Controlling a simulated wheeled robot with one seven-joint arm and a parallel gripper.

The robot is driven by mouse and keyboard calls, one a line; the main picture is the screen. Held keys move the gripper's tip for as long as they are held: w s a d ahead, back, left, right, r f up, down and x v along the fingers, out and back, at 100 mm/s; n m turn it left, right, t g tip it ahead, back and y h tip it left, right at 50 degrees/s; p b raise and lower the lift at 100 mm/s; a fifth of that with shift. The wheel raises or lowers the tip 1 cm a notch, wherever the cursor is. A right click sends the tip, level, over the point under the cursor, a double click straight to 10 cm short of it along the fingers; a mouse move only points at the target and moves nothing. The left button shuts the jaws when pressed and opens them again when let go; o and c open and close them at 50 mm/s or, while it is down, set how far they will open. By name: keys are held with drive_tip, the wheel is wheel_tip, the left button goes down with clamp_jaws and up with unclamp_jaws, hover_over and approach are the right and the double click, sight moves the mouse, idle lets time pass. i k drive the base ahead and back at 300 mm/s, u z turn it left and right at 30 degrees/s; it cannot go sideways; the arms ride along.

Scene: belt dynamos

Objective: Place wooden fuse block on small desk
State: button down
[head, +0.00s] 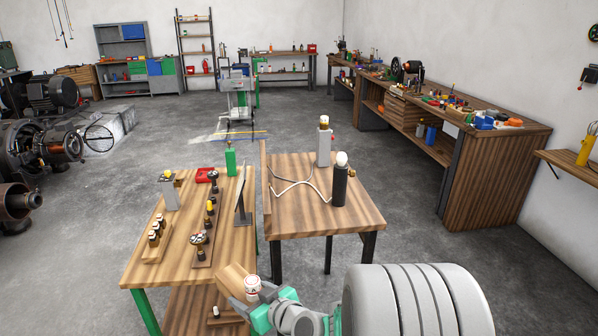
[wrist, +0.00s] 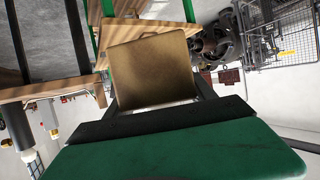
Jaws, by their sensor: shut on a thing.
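The wooden fuse block (wrist: 150,70) is between the dark fingers of my gripper (wrist: 158,98) in the wrist view, its plain brown face filling the gap. In the head view the pale wooden block (head: 232,278) shows beside my gripper (head: 250,300), with a white, round-topped piece (head: 252,286) by it. The gripper is shut on the block, in front of the near edges of two tables. The small desk (head: 300,222), with dark legs, stands at the middle; the block is apart from its top. The block's far side is hidden.
A white-topped black cylinder (head: 340,183), a grey box-like device (head: 324,145) and a pale cable (head: 290,187) occupy the desk's right and back. Its front left is bare. A green-legged table (head: 228,245) with several fuse pieces stands close on the left.

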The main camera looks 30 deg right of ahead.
sight(308, 183)
drive_tip(key=i, duration=1.05)
drive_tip(key=z, duration=0.05)
